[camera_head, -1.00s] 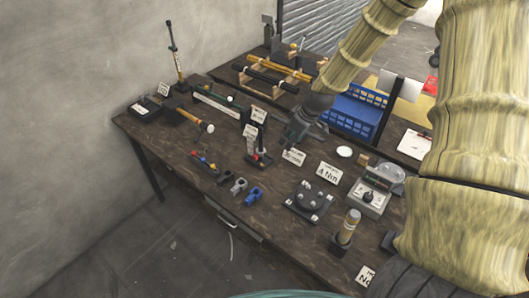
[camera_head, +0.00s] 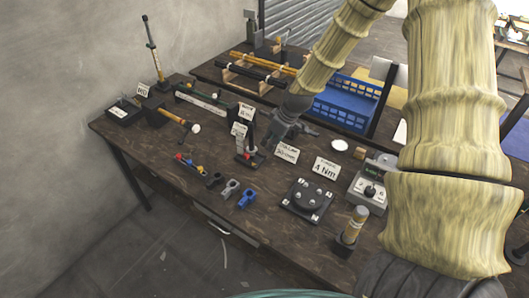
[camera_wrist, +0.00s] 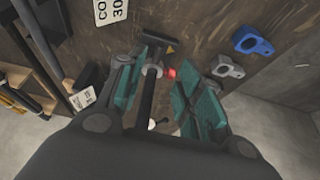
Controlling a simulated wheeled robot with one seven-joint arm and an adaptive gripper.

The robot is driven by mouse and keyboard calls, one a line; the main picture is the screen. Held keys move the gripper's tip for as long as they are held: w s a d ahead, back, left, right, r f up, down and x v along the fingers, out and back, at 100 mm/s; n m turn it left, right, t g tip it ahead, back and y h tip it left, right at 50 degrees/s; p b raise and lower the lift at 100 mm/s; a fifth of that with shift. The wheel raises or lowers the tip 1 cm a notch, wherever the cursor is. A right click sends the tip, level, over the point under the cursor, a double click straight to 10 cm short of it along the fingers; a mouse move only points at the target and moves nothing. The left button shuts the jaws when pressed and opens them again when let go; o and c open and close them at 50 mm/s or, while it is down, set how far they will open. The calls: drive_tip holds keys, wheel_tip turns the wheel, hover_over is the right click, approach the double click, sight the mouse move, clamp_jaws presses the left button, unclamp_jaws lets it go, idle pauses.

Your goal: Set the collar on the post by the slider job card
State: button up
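A dark upright post (camera_head: 250,138) stands on a black base beside two small cards. In the wrist view the post (camera_wrist: 147,98) lies between the two teal fingers of my gripper (camera_wrist: 158,95), with a pale ring around it and a red knob at its side. The fingers are apart; I cannot tell whether either touches the post. In the head view my gripper (camera_head: 279,137) is just right of the post. A collar card (camera_head: 286,152) stands near it. The cards by the post (camera_head: 238,130) are too small to read, so I cannot tell which is the slider card.
Black (camera_head: 214,180), grey (camera_head: 230,187) and blue (camera_head: 246,198) clamps lie near the bench's front edge.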

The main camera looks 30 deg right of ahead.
sight(256, 152)
drive_tip(key=shift+p+x, duration=1.25)
drive_tip(key=shift+x, duration=3.25)
drive_tip(key=shift+d, duration=0.15)
drive_tip(key=shift+c, duration=0.4)
clamp_jaws()
